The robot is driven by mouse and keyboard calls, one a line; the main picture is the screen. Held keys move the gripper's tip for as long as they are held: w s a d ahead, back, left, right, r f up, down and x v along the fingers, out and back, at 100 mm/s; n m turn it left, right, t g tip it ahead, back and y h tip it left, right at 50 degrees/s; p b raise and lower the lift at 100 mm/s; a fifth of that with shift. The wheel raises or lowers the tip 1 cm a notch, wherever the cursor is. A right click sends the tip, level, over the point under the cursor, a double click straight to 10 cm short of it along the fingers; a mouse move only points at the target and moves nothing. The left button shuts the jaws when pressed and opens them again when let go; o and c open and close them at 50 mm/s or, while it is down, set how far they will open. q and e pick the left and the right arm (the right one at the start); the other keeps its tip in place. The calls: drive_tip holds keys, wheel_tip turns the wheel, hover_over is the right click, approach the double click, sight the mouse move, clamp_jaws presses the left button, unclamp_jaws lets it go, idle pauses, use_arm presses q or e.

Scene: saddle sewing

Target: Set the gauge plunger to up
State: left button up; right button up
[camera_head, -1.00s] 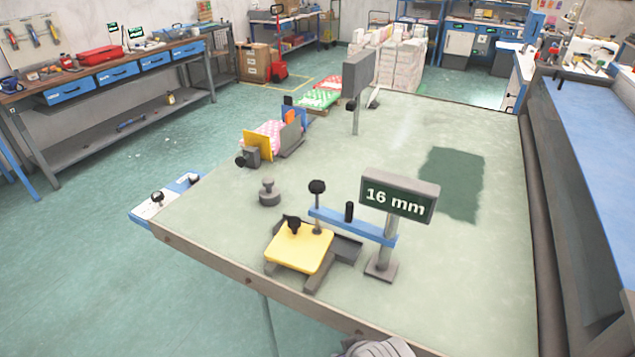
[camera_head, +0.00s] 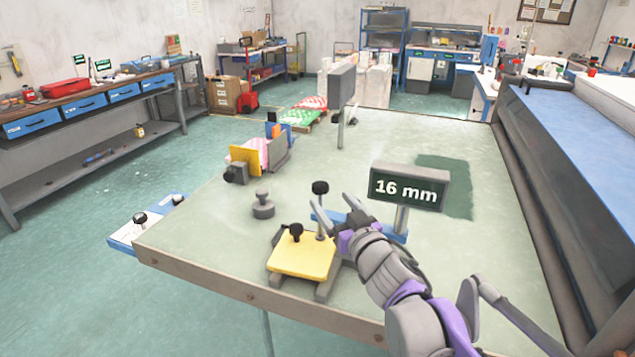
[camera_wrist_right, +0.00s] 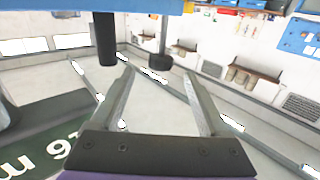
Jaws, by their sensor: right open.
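The gauge has a green display (camera_head: 408,190) reading "16 mm" on a grey post, with a blue arm (camera_head: 398,234) partly hidden by my right arm. Its plunger is an upright rod with a round black knob (camera_head: 320,188), standing high above the yellow plate (camera_head: 302,256). My right gripper (camera_head: 334,206) is open beside the plunger rod, below knob height. In the right wrist view, which looks upside down, the plunger knob (camera_wrist_right: 157,75) appears between the open fingertips, apparently untouched. A black peg (camera_wrist_right: 105,38) hangs from the blue arm at upper left. My left gripper is out of view.
A grey knobbed weight (camera_head: 263,205) stands left of the gauge. A yellow-and-grey clamp fixture (camera_head: 246,158) and a grey panel on a post (camera_head: 341,86) stand farther back. The green table (camera_head: 215,235) is clear at its left front.

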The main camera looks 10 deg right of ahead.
sight(317, 183)
drive_tip(key=w, duration=0.3)
drive_tip(key=w+a, duration=0.1)
drive_tip(key=w, duration=0.6)
drive_tip(key=shift+w+a, duration=0.1)
drive_tip(key=shift+a, duration=0.2)
clamp_jaws()
idle(1.0)
